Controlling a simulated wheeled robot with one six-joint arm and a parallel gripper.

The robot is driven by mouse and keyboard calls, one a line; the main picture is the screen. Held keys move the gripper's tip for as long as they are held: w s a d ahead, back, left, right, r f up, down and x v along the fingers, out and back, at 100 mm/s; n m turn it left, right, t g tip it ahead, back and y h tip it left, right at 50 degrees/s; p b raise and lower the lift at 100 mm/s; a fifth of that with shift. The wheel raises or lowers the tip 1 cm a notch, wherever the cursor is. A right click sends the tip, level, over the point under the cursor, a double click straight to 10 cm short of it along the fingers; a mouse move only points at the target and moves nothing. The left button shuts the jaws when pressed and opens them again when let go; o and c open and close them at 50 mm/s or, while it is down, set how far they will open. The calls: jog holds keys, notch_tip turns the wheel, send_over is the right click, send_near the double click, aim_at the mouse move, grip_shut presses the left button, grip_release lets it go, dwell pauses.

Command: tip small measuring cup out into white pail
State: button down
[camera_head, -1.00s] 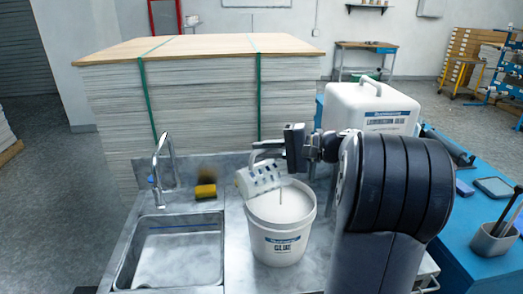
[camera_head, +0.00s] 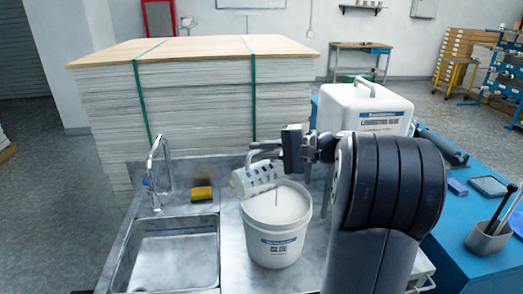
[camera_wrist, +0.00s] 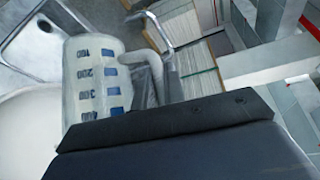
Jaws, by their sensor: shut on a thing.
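The small measuring cup (camera_head: 254,181) is pale and translucent with blue marks. It is tipped far over, lying almost on its side above the back left rim of the white pail (camera_head: 273,250). My gripper (camera_head: 266,149) is shut on the cup's handle, above and behind the pail. The pail stands upright on the metal counter and has a whitish surface inside. A thin vertical line shows between cup and pail; I cannot tell if it is a stream. In the wrist view, the cup (camera_wrist: 92,75) shows printed numbers and its handle, with the pail's pale inside (camera_wrist: 25,130) beside it.
A metal sink (camera_head: 168,256) with a tap (camera_head: 152,172) is left of the pail. A yellow sponge (camera_head: 202,193) lies behind the sink. A large white container (camera_head: 366,110) stands behind my arm. A tall strapped stack (camera_head: 195,95) fills the back.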

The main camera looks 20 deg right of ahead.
jog(key=shift+d, duration=0.1)
dwell(0.3)
jog(key=shift+w+d+r+m+t+y+p, duration=0.1)
jog(key=shift+d+r+m+t+y+p, duration=0.1)
jog(key=shift+d+p, duration=0.15)
jog(key=shift+w+d+r+m+t+y+p, duration=0.1)
jog(key=shift+d+m+y+p, duration=0.1)
jog(key=shift+d, duration=0.45)
jog(key=shift+y, duration=0.3)
dwell(0.6)
jog(key=shift+w+d+r+m+t+y+p, duration=0.15)
jog(key=shift+d+m+t+y+p, duration=0.25)
jog(key=shift+d+m+p, duration=0.55)
jog(key=shift+d+b, duration=0.1)
jog(key=shift+b, duration=0.3)
dwell(2.4)
jog(key=shift+s+a+r+n+g+h+b, duration=0.1)
jog(key=shift+a+r+n+g+h+b, duration=0.1)
jog(key=shift+a+n+h+b, duration=0.3)
jog(key=shift+s+a+r+n+g+h+b, duration=0.1)
jog(key=shift+a+n+g, duration=0.15)
jog(key=shift+a, duration=0.45)
jog(key=shift+s+a+r+n+g+h+b, duration=0.15)
jog(key=shift+a+n+h+b, duration=0.2)
jog(key=shift+a, duration=0.25)
